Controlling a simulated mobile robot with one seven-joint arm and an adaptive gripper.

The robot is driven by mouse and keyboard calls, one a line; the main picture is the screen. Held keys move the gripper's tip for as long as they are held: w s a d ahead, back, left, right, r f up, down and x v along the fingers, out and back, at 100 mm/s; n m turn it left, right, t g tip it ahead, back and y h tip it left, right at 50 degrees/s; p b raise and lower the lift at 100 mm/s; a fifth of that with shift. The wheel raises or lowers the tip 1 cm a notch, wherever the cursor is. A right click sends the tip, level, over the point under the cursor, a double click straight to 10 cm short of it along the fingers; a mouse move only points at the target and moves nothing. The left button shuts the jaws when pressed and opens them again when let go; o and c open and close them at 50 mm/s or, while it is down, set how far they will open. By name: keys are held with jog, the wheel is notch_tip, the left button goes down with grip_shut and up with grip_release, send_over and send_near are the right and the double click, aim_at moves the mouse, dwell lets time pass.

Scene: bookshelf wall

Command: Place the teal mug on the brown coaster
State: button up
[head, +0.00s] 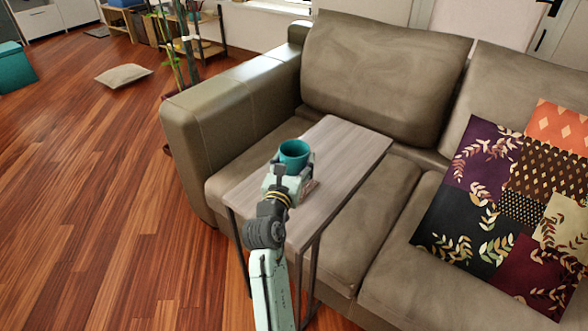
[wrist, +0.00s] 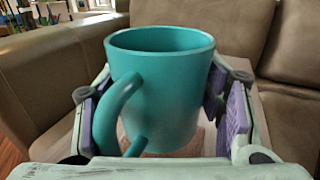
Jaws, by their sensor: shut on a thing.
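The teal mug (head: 294,153) is upright between the fingers of my gripper (head: 289,168), over the narrow grey-brown side table (head: 345,150). In the wrist view the mug (wrist: 172,95) fills the middle, with its handle toward the camera and to the left. My gripper's purple-padded fingers (wrist: 165,105) are shut on its two sides. A small part of the brown coaster (head: 311,187) seems to show just right of my gripper; the rest is hidden by the gripper. I cannot tell whether the mug touches anything below.
The side table stands over the seat of a brown leather sofa (head: 375,85). A patterned blanket (head: 510,205) lies on the sofa at right. A beige cushion (head: 123,75) lies on the wooden floor, which is mostly clear at left. The table's far end is bare.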

aim_at(294, 170)
jog(key=shift+f, duration=1.65)
jog(key=shift+f, duration=0.1)
jog(key=shift+f, duration=0.15)
jog(key=o, duration=1.4)
jog(key=shift+r, duration=0.25)
jog(key=b+v, duration=0.2)
jog(key=v, duration=1)
